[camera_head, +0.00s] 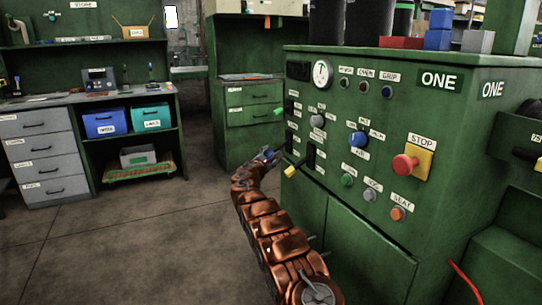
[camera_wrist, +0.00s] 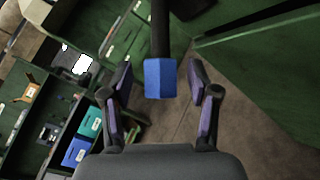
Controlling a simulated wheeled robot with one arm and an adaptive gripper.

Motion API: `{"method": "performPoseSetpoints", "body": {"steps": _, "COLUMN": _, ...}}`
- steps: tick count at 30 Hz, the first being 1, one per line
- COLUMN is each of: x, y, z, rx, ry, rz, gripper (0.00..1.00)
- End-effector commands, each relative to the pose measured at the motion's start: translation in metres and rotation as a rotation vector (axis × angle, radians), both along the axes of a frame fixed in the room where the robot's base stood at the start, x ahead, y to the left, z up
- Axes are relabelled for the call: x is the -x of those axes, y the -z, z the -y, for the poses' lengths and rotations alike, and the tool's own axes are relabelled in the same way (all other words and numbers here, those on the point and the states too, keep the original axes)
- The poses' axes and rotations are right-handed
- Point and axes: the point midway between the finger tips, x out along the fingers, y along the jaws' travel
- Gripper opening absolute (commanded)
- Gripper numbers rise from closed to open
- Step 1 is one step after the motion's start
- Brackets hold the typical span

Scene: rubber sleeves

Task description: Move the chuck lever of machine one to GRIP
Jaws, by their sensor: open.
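The green machine marked ONE (camera_head: 340,190) stands at the right in the head view. Levers with coloured ends stick out from its left side: a green-ended one (camera_head: 278,111) higher up and a yellow-ended one (camera_head: 291,171) lower down. My gripper (camera_head: 268,156) is beside that side, between those two in height. In the wrist view, a blue lever end (camera_wrist: 160,80) on a dark rod lies between the open fingers of my gripper (camera_wrist: 160,66), with a gap on both sides. I cannot read which lever is the chuck lever or its GRIP mark.
The machine's front carries a gauge (camera_head: 322,73), several knobs and lamps, and a red STOP button (camera_head: 405,165). A workbench (camera_head: 95,98) with blue and teal bins and a green drawer cabinet (camera_head: 250,97) stand behind. The floor (camera_head: 130,240) at left is clear.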

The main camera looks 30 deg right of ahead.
Motion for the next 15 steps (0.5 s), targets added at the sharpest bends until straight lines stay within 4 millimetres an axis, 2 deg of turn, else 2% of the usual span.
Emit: {"method": "performPoseSetpoints", "body": {"steps": 15, "x": -0.0028, "y": 0.0001, "z": 0.0056, "rx": 0.004, "ry": 0.002, "rz": -0.001, "gripper": 0.60}}
